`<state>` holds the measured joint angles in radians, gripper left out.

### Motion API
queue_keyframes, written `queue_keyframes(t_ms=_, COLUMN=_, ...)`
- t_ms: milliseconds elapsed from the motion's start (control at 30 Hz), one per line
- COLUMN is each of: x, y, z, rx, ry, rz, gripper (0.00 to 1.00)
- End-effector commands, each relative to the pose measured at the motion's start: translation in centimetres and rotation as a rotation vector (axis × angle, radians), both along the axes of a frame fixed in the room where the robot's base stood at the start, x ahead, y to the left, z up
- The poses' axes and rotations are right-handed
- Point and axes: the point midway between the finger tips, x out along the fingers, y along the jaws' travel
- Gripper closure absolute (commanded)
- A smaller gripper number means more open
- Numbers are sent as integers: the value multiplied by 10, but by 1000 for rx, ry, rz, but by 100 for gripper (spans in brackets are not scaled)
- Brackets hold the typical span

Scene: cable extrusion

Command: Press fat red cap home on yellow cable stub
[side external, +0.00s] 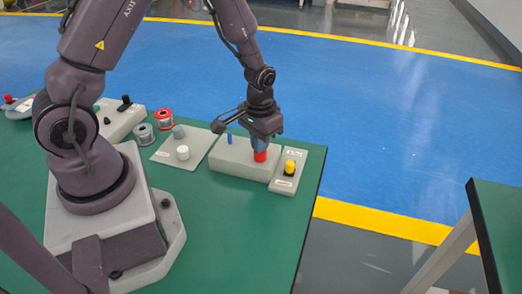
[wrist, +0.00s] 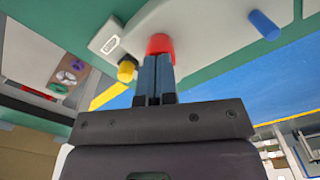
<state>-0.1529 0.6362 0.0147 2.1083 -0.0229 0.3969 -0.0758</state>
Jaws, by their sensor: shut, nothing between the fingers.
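The fat red cap (side external: 260,156) stands upright on the grey block (side external: 232,162), near its right end. It also shows in the wrist view (wrist: 160,43), right at my fingertips. My gripper (side external: 260,149) points down over the cap, its blue-grey fingers shut together and empty. The fingertips (wrist: 158,58) appear to touch the cap's top; the exact contact is hard to see. No yellow cable stub shows on the block; whatever is under the cap is hidden. I cannot tell how far down the cap sits. A thin blue stub (side external: 229,139) stands on the block to the left.
A small grey box with a yellow knob (side external: 290,166) stands close to the right of the block. Left of the block lies a grey plate (side external: 186,147) with a white and a grey cap. Red-and-grey spools (side external: 165,118) stand behind. Green table is clear in front.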

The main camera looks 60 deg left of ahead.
Motion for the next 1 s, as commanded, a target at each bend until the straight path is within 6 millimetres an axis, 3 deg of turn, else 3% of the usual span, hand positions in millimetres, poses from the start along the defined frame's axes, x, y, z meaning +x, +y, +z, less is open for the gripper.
queue_keyframes(t_ms=267, x=0, y=0, z=2, rx=0, ry=-1, rz=0, gripper=100)
queue_keyframes(t_ms=1000, x=1, y=0, z=61, rx=1, ry=-3, rz=0, gripper=100)
